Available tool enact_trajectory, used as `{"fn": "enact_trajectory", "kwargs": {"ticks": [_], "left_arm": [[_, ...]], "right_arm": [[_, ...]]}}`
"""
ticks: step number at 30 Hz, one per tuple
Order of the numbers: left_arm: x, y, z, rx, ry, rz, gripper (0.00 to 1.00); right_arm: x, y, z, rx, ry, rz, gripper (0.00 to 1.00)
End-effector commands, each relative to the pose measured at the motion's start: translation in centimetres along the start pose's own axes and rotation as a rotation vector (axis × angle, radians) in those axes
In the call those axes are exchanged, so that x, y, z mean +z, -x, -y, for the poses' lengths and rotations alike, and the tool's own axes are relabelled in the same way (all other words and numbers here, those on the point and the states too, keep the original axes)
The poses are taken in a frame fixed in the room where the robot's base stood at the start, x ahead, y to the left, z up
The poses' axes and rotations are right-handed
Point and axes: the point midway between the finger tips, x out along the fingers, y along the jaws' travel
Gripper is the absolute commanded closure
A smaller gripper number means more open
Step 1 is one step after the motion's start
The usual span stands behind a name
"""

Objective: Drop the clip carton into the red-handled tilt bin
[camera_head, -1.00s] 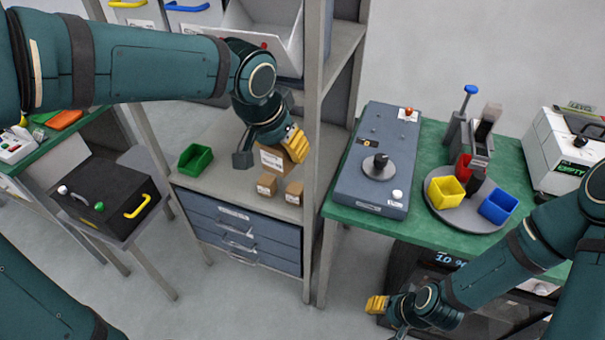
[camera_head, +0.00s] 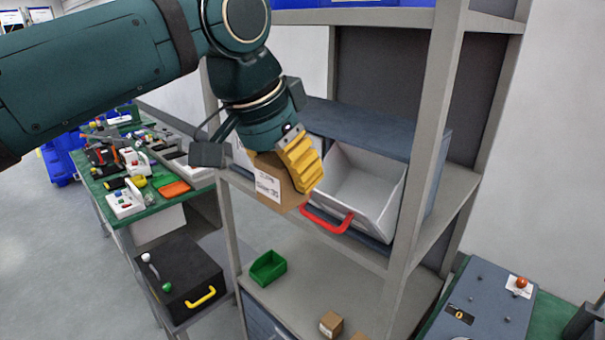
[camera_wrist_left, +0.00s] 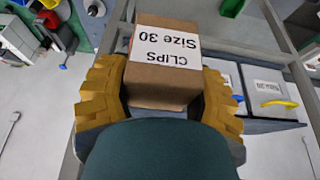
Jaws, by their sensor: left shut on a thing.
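The clip carton (camera_head: 272,182) is a brown box with a white label. In the left wrist view the carton (camera_wrist_left: 160,85) sits between both yellow fingers, and its label reads "CLIPS Size 30". My left gripper (camera_head: 292,172) is shut on it and holds it in the air in front of the shelf rack. The red-handled tilt bin (camera_head: 362,185) is tilted open on the rack's middle shelf, just right of the carton, and its visible inside looks empty. Its red handle (camera_head: 328,221) is on the front edge. My right gripper is out of the head view.
A rack post (camera_head: 425,150) stands right of the open bin. The lower shelf (camera_head: 300,290) holds a small green bin (camera_head: 268,268) and small cartons (camera_head: 331,324). A black case (camera_head: 180,277) with a yellow handle stands at lower left. A cluttered green table is behind it.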

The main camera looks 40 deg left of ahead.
Motion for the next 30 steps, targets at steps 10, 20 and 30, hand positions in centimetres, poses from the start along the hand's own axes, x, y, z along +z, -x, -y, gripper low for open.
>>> {"fn": "enact_trajectory", "kwargs": {"ticks": [10,20,30], "left_arm": [[-2.8,-1.1,0.0,0.000,-0.001,0.002,0.84],[-6.1,-2.4,0.0,0.000,0.000,0.003,0.84],[-9.4,-3.8,0.0,0.000,-0.001,0.002,0.84]], "right_arm": [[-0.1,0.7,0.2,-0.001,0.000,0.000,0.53],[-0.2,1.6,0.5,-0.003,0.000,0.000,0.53],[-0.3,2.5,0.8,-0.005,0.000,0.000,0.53]]}}
